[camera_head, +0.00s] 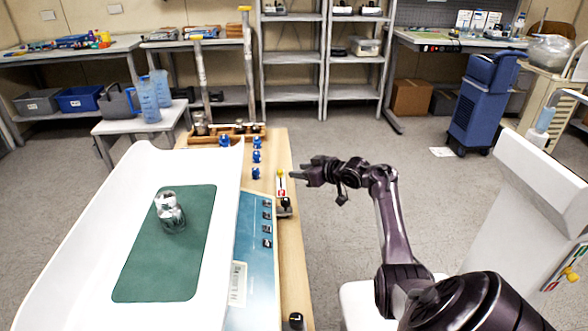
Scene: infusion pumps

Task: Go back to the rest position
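My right arm comes in from the lower right, and its dark gripper (299,175) points left at the right edge of the wooden table (287,255). It is beside a small device with a yellow top, a red part and a black knob (282,190). The picture is too small to tell how far apart its fingers are or whether they touch the device. My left gripper does not show.
A white tray (85,240) with a green mat (140,285) holds a clear glass (170,212). A blue panel (255,235) and several blue pieces (256,156) are on the table. A white machine (505,225) stands at the right. Grey floor (340,140) lies free beyond.

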